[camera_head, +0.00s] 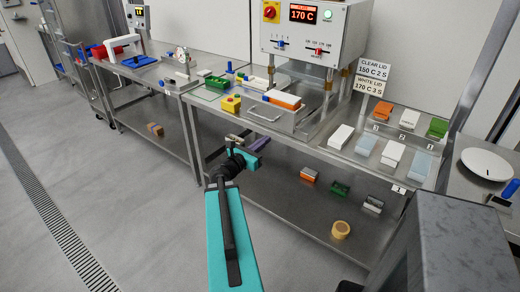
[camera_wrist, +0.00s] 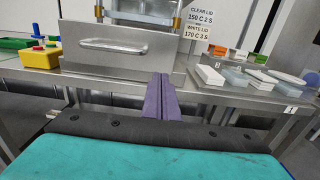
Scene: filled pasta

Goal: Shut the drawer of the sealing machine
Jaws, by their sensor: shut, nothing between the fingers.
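The sealing machine (camera_head: 305,38) stands on the steel bench, its display reading 170 C. My gripper (camera_head: 265,139) is shut and empty, in front of the drawer and low by the bench edge. In the wrist view its purple fingers (camera_wrist: 160,82) point at the lower right part of the drawer front; I cannot tell whether they touch.
A yellow button box (camera_head: 231,104) stands left of the drawer. Several lids and trays lie on the bench to the right, by the lid sign (camera_head: 371,78). A lower shelf (camera_head: 300,205) holds small blocks and a tape roll (camera_head: 341,229). The floor at left is clear.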

